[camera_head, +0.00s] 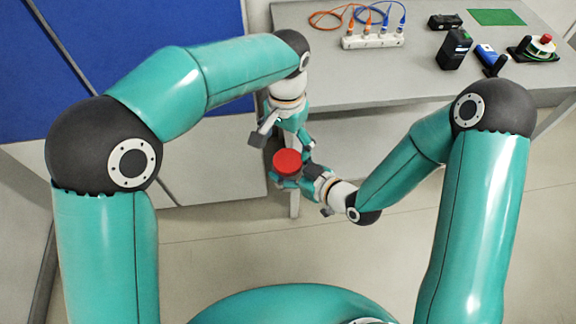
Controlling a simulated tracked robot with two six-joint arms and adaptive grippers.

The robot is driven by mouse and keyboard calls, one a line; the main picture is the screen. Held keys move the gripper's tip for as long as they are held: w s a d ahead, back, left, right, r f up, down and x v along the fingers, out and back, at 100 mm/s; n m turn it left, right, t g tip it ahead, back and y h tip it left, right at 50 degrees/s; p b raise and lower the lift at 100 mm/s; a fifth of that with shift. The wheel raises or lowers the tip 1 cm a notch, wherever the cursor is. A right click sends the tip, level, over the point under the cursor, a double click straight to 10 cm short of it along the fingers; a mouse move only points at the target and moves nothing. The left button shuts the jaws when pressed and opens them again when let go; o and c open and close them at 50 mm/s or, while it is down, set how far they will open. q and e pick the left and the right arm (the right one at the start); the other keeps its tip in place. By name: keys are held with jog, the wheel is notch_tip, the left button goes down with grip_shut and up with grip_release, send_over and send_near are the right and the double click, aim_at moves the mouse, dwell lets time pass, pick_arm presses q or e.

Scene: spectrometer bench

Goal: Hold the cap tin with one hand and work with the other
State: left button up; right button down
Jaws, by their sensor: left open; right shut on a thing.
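The cap tin, with a round red top (287,162), is held off the floor in front of the bench, near the middle of the camera_head view. My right gripper (285,177) is shut on it, coming in from the lower right; its fingers are partly hidden by the tin. My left gripper (300,140) is open just above the tin in the picture, pointing down toward it. Whether its fingers touch the tin cannot be told at this size. The tin's side is mostly hidden.
The grey bench (350,85) stands behind. It bears a white socket block (372,41) with orange and blue cables, a black box (453,49), a blue device (486,55), a red-button unit (535,50) and a green mat (497,17). Bare floor lies in front.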

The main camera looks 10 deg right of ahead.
aim_at(288, 160)
pick_arm(q)
jog(key=n, duration=0.2)
jog(key=r+n, duration=0.1)
jog(key=shift+r+n, duration=0.1)
jog(key=shift+n, duration=0.3)
jog(key=shift+w+d+r, duration=0.1)
jog(key=shift+d+r, duration=0.1)
jog(key=shift+r, duration=0.2)
jog(key=shift+f, duration=4)
jog(key=c, duration=1.2)
